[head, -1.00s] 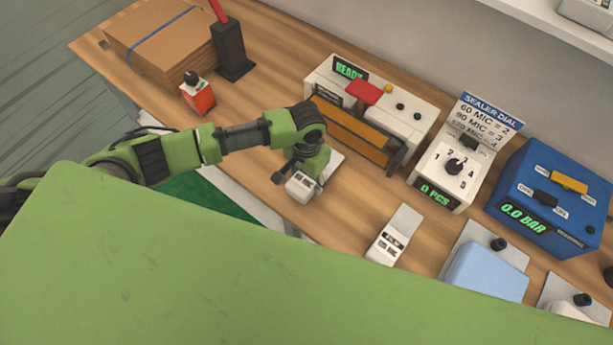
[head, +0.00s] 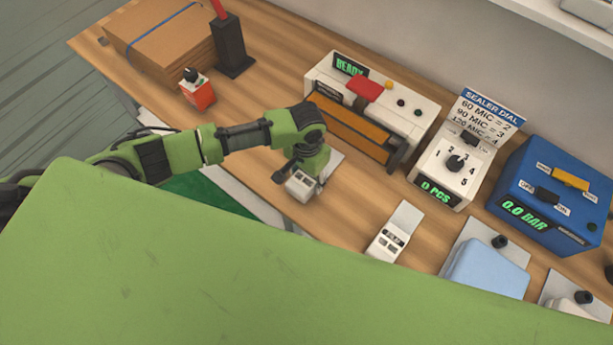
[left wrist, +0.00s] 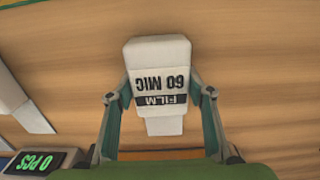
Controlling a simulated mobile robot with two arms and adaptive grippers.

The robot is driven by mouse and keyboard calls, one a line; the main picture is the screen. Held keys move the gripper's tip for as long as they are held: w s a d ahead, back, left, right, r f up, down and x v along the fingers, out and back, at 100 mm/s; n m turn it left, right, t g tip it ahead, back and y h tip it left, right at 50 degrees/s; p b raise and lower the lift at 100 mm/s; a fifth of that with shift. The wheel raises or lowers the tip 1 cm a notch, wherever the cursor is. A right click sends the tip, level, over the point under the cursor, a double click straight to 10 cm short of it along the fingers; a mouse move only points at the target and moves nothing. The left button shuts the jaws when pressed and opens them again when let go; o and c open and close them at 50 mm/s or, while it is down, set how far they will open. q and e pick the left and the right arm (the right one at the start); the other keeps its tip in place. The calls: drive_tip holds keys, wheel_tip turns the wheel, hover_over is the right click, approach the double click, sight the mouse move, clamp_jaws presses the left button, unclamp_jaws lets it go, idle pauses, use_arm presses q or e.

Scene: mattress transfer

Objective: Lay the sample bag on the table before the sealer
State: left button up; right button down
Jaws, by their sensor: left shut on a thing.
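The sample bag (head: 301,187) is a small white packet; in the left wrist view the bag (left wrist: 158,70) carries an upside-down "FILM 60 MIC" label. My left gripper (head: 300,178) is shut on it, with one finger on each side in the left wrist view (left wrist: 160,97). The bag is over the wooden table (head: 255,175), in front of the sealer (head: 365,112). Whether it touches the wood I cannot tell. The sealer is white with an orange-brown front bar, a red part on top and a "READY" display. My right gripper is not in view.
A dial box (head: 447,172) reading "0 PCS" and a blue machine (head: 552,197) reading "0.0 BAR" stand right of the sealer. A small white labelled packet (head: 388,243) lies nearer. Cardboard (head: 160,40), a black stand (head: 231,50) and a red box (head: 198,95) are at left.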

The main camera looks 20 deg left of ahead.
use_arm(q)
drive_tip(key=shift+f, duration=0.15)
drive_tip(key=o, duration=1.1)
drive_tip(key=shift+o, duration=0.8)
wheel_tip(320, 180, up, 12)
